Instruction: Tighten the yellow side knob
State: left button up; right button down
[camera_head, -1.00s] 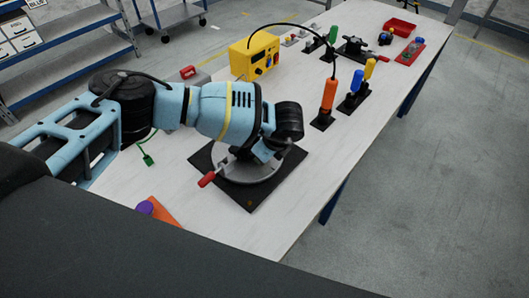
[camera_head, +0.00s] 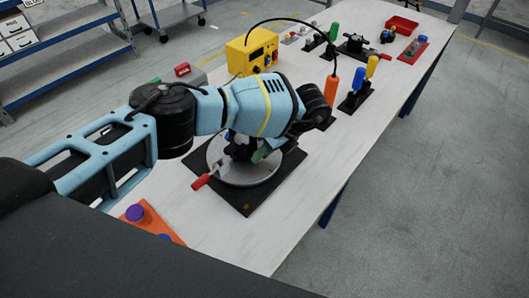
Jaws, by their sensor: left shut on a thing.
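I cannot make out a yellow side knob for certain in the head view. My left gripper (camera_head: 243,149) is low over the round grey disc (camera_head: 265,178), mostly behind my own arm. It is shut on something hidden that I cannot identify. A small green part (camera_head: 261,152) and a bit of blue show close to the fingers. The disc sits on a black square plate (camera_head: 247,207), with a red-handled crank (camera_head: 201,182) at its left edge. An upright handle with a yellow top (camera_head: 372,66) stands farther back beside a blue one (camera_head: 357,81). My right gripper is not in view.
A yellow box (camera_head: 252,52) with a black cable stands at the back left. An orange handle (camera_head: 331,89) stands behind my wrist. A red tray (camera_head: 402,25) lies at the far end. An orange block with purple knob (camera_head: 135,214) is near front. The table's right side is clear.

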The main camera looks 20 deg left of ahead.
pick_arm(q)
jog(key=o, duration=1)
jog(key=shift+b+v, duration=0.35)
jog(key=shift+v, duration=3.55)
jog(key=shift+w, duration=0.1)
